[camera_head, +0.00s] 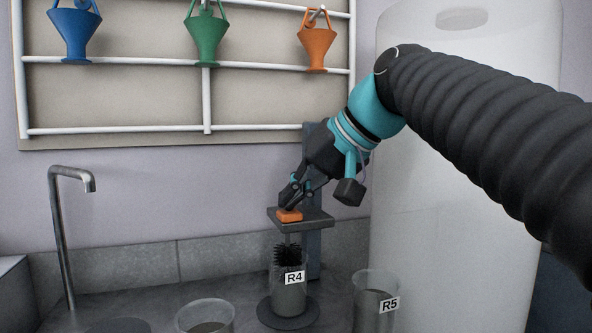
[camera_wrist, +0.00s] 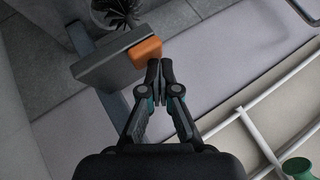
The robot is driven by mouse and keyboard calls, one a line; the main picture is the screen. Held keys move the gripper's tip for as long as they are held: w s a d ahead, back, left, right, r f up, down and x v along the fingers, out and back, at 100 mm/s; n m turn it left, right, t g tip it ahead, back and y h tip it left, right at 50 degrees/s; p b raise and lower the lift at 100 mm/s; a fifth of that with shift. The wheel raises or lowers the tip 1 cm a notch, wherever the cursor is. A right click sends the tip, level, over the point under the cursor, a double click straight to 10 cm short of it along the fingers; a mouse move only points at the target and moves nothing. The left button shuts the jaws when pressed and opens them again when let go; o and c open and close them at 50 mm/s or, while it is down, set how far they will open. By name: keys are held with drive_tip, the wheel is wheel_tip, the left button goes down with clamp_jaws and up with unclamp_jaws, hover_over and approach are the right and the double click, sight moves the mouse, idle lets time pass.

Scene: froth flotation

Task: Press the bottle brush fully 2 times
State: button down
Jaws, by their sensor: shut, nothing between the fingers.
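An orange button (camera_head: 289,215) sits on the plate (camera_head: 315,217). My gripper (camera_head: 290,203) is shut and empty, its fingertips right at the orange button; in the head view I cannot tell whether they touch. In the wrist view the closed fingertips (camera_wrist: 166,70) are beside the orange button (camera_wrist: 145,52), and the dark bristles (camera_wrist: 116,12) show past the plate.
Beaker R5 (camera_head: 375,300) stands to the right, and another beaker (camera_head: 205,317) is at the front left. A metal tap (camera_head: 66,230) rises at the left. Blue (camera_head: 75,30), green (camera_head: 206,38) and orange (camera_head: 317,46) funnels hang on a rack above. A large white tank (camera_head: 440,200) is behind my arm.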

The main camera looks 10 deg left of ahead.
wheel_tip(320, 180, up, 8)
drive_tip(key=p, duration=0.6)
drive_tip(key=shift+f+p, duration=0.15)
drive_tip(key=shift+p, duration=0.2)
idle(0.6)
wheel_tip(320, 180, up, 5)
idle(0.8)
idle(0.5)
